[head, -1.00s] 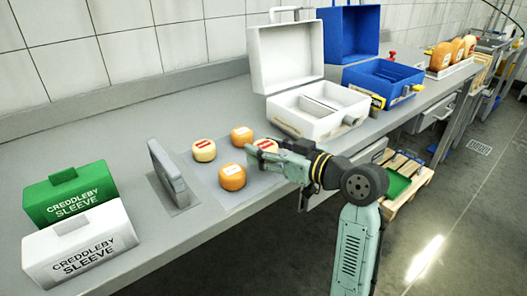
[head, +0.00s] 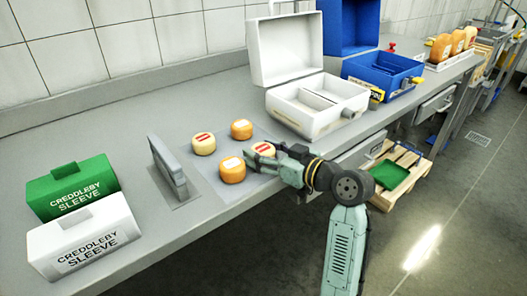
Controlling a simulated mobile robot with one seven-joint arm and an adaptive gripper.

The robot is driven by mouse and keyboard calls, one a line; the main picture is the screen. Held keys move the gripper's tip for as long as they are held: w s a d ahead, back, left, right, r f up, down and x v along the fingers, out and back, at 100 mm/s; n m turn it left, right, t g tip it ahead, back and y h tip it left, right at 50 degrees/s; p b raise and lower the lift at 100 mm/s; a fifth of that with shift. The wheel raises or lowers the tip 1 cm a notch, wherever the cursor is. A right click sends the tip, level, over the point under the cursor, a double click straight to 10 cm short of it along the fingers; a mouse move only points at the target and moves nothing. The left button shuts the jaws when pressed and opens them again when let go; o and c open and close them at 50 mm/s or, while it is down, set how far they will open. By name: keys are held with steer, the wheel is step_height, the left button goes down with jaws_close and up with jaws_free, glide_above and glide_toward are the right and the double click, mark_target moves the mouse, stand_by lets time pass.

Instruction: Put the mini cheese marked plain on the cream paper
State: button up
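Several mini cheeses sit on a pale grey sheet (head: 207,180). Two are cream with red labels, one at the left (head: 203,143) and one at the right (head: 262,148). Two are orange with pale labels, one at the back (head: 241,129) and one at the front (head: 232,170). The label words are too small to read. My gripper (head: 257,160) is at the front of the right cream cheese, overlapping its lower part in the picture. I cannot tell whether it touches the cheese or how far its fingers are apart. I cannot clearly pick out a cream paper.
A grey upright plate (head: 167,165) stands left of the cheeses. Green (head: 72,185) and white (head: 85,240) sleeve boxes stand further left. An open white case (head: 316,108) and an open blue case (head: 383,78) stand behind right.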

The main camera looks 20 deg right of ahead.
steer(key=shift+o, duration=1.4)
